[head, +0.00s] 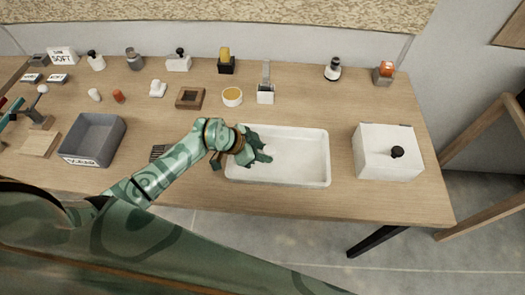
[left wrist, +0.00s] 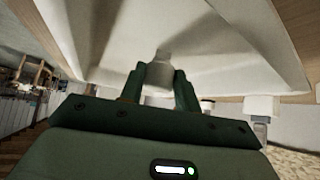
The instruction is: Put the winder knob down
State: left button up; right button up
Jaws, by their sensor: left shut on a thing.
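My left gripper (head: 262,150) is over the left part of a white rectangular tray (head: 302,156) in the head view. In the left wrist view my left gripper (left wrist: 160,82) is shut on a small pale grey piece, the winder knob (left wrist: 158,72), which sits between the two fingers. The white inside of the tray (left wrist: 215,45) lies just beyond it. Whether the knob touches the tray floor I cannot tell. In the head view the knob is hidden by the gripper. My right gripper is not in view.
A white box with a black knob (head: 385,150) stands right of the tray. A grey bin (head: 93,140) stands to the left. The tray's right part is empty.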

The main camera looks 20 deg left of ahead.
pick_arm(q)
jog(key=o, duration=1.1)
jog(key=shift+f, duration=0.1)
jog(key=shift+r, duration=0.25)
jog(key=p+v, duration=0.3)
jog(key=v, duration=0.9)
jog(key=shift+f, duration=0.1)
